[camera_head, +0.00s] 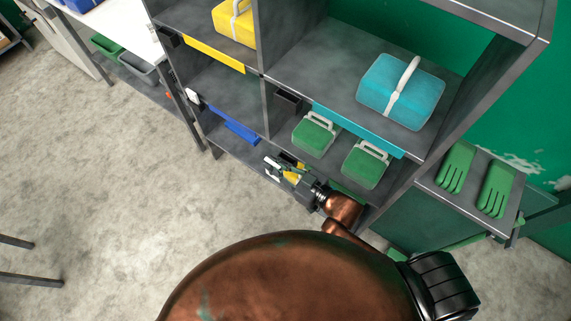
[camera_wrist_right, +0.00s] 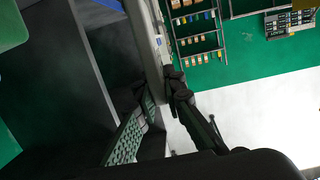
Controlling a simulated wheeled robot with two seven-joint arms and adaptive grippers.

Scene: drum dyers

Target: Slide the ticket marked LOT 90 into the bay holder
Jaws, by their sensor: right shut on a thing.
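My right gripper (camera_head: 274,168) is at the front edge of the lower shelf, near the shelf's upright. It also shows in the wrist view (camera_wrist_right: 164,98), beside the grey shelf edge. It is shut on a small thin thing, taken as the ticket; no LOT 90 lettering is readable. A dark holder (camera_head: 289,158) is close behind the gripper, partly hidden, and a small yellow patch (camera_head: 293,172) shows beside the fingers. I cannot tell whether the ticket touches the holder. Another dark holder (camera_head: 288,100) is on the bay above. My left gripper is not in view.
The grey shelf unit has a yellow strip (camera_head: 214,53), a blue strip (camera_head: 242,132) and a teal strip (camera_head: 357,130). Two green cases (camera_head: 314,136) and a teal case (camera_head: 402,92) stand in its bays. Green gloves (camera_head: 455,167) lie at right.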

